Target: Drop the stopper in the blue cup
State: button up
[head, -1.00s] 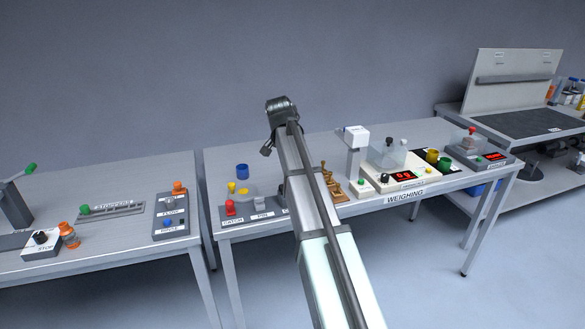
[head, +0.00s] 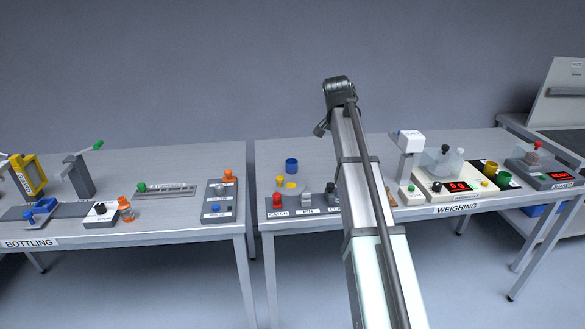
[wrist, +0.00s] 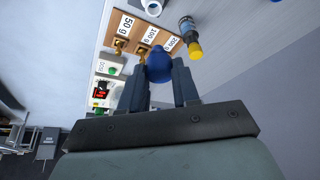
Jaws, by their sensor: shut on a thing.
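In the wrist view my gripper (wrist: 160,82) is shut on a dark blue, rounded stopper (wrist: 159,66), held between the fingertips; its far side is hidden. In the head view my arm hides the fingers and the stopper. The blue cup (head: 292,165) stands upright at the back of the middle table, left of my arm. I cannot see into it. The held stopper is over the tabletop with the weights; its height above it is unclear.
A board with brass weights (wrist: 140,47) and a yellow-capped bottle (wrist: 190,38) show near the gripper. The weighing scale (head: 455,187) is right of my arm. A red knob (head: 277,200) and small yellow parts stand before the cup. A stopper rack (head: 170,191) lies on the left table.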

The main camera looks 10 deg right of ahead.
jog(key=shift+a, duration=0.15)
jog(key=shift+w+a, duration=0.1)
jog(key=shift+a, duration=0.25)
jog(key=w+a+f+n, duration=0.1)
jog(key=w+a+f, duration=0.4)
jog(key=w+a, duration=0.45)
jog(key=w+a+m, duration=0.1)
jog(key=w+a, duration=0.1)
jog(key=w, duration=1.1)
jog(key=shift+f, duration=2.95)
jog(key=o, duration=1.1)
